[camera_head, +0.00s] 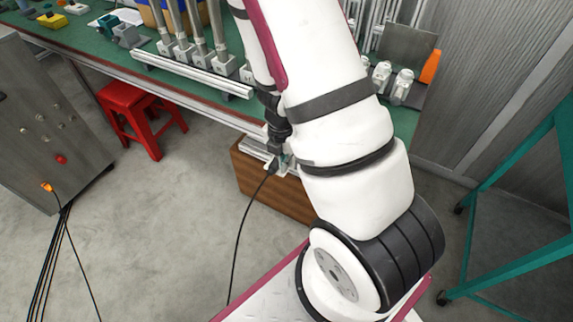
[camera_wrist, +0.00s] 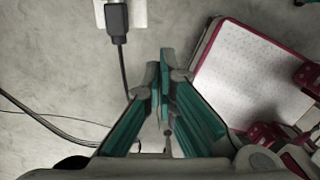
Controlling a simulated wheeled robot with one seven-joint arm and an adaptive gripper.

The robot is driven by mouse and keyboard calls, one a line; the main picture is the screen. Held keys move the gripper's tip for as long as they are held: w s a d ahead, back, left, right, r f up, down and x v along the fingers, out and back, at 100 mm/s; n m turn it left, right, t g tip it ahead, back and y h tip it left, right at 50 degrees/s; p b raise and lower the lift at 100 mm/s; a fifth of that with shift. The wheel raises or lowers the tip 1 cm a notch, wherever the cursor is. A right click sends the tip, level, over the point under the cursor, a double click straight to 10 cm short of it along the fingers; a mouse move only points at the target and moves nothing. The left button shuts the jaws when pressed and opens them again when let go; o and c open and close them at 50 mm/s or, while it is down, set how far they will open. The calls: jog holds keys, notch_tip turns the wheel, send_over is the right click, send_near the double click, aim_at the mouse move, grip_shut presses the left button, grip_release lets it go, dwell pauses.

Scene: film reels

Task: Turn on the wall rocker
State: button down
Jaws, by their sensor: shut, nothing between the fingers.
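In the wrist view, a white wall plate (camera_wrist: 139,13) shows at the top edge, cut off by the frame. A black plug (camera_wrist: 118,22) sits on it with a cord hanging down. I cannot make out a rocker or its position. My gripper (camera_wrist: 163,62) has teal fingers that are shut and empty. Its tips are below and right of the plate in the picture, apart from it. In the head view, my arm covers the middle, and a black plug with its cord (camera_head: 272,166) shows beside the arm, below the bench edge.
A green bench (camera_head: 75,35) with metal parts runs along the back. A red stool (camera_head: 130,100) and a grey cabinet (camera_head: 40,125) with knobs stand left. A wooden box (camera_head: 258,190) is under the bench. A teal frame (camera_head: 510,180) stands right. Cords lie on the floor at left.

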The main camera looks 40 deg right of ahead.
jog(key=w+d+f+b, duration=0.1)
jog(key=d+f+b, duration=0.3)
jog(key=f+b, duration=0.4)
jog(key=shift+w+d+f+b, duration=0.2)
jog(key=shift+w+f+b, duration=0.15)
jog(key=shift+f, duration=0.65)
